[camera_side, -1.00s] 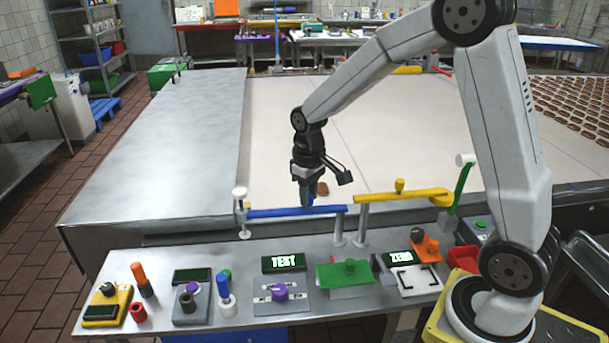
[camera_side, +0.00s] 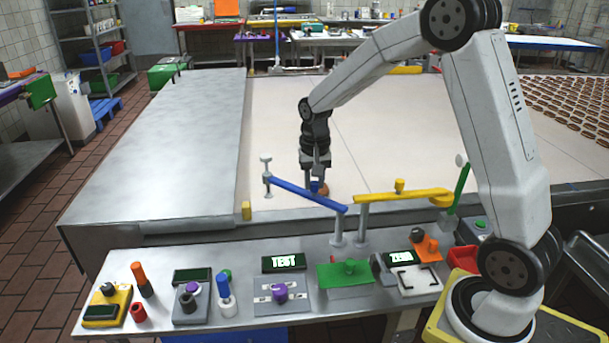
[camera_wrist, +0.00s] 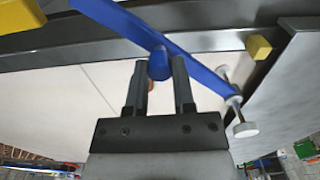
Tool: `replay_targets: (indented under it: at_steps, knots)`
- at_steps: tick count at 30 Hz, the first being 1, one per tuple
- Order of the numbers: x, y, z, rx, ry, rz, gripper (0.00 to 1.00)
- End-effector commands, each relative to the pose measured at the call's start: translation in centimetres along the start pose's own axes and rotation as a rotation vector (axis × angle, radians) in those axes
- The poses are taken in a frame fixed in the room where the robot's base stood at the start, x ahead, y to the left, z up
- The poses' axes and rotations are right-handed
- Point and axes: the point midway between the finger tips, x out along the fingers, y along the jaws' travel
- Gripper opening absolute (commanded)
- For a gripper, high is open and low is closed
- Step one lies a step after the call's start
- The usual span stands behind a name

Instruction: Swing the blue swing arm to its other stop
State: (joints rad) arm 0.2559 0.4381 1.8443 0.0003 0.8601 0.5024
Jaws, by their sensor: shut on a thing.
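The blue swing arm (camera_side: 300,192) runs from its post on the right, at the front edge of the belt, back and left over the belt. A white-capped pin (camera_side: 266,168) stands at its free end. My gripper (camera_side: 316,184) is above the arm's middle, fingers pointing down, shut on the blue knob of the arm. In the wrist view the blue knob (camera_wrist: 159,64) sits between my two fingers, and the blue swing arm (camera_wrist: 196,62) crosses beyond them. A yellow stop block (camera_side: 246,210) stands at the belt's front left, apart from the arm; it also shows in the wrist view (camera_wrist: 258,47).
A yellow arm (camera_side: 400,195) with a knob lies to the right of the blue arm's post. A front bench (camera_side: 255,312) carries several buttons, a purple knob, displays and a green block. The pale belt (camera_side: 400,120) behind the blue arm is mostly clear; a brown cookie lies near my gripper.

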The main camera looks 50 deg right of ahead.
Motion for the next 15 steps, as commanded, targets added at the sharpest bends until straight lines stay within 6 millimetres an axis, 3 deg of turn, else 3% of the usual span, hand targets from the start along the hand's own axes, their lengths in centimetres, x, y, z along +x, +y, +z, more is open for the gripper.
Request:
replay_targets:
  at_steps: [15]
  knots:
    - [-0.1, 3.2, -2.0, 0.491, 0.004, -0.003, 0.0]
